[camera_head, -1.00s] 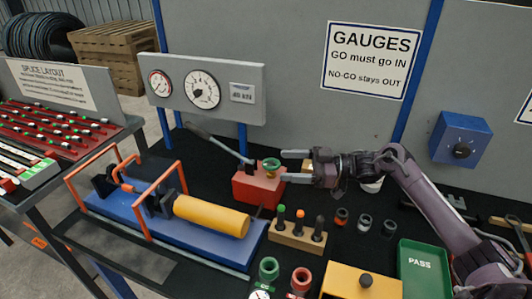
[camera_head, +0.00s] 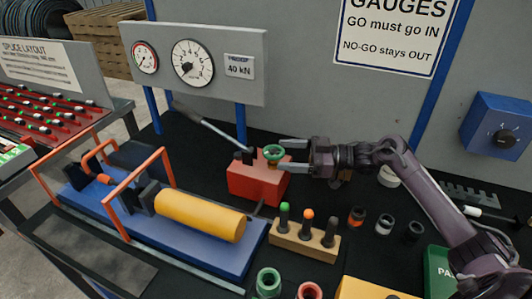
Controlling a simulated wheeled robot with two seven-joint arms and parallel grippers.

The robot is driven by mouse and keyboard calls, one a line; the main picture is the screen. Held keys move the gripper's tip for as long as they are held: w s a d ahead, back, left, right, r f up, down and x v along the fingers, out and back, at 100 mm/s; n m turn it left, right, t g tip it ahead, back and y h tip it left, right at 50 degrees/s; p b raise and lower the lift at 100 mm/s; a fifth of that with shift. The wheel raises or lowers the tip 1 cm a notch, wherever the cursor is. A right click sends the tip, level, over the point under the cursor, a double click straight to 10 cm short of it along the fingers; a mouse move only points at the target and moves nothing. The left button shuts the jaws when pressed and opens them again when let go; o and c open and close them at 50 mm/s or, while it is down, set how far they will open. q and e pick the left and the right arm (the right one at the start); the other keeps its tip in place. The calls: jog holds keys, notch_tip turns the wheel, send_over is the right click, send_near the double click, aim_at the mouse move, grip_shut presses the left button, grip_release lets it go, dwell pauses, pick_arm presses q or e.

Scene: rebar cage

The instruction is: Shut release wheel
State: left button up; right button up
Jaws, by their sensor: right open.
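The release wheel (camera_head: 273,153) is a small green ring on top of a red pump block (camera_head: 254,180) in the middle of the bench. My right gripper (camera_head: 284,154) comes in from the right with its fingers pointing left. Its two fingers are apart, one behind the wheel and one in front of it, and the wheel's rim lies between the tips. I cannot tell whether either finger touches it. A long pump lever (camera_head: 207,128) slants up to the left from the block. My left gripper is not in view.
A blue rig with a yellow cylinder (camera_head: 202,216) lies left of the block. A wooden holder (camera_head: 304,240) with several pins stands in front. The gauge panel (camera_head: 193,64) is behind, with a "40 kN" label. A green tray (camera_head: 444,274) is at lower right.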

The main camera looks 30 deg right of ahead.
aim_at(265, 151)
jog(key=p+x, duration=0.1)
jog(key=x, duration=0.4)
jog(key=shift+w+a+r, duration=0.1)
jog(key=shift+a+r, duration=0.1)
jog(key=shift+w+a+f, duration=0.1)
jog(key=shift+w+a, duration=0.1)
jog(key=shift+a, duration=0.15)
jog(key=shift+c, duration=0.2)
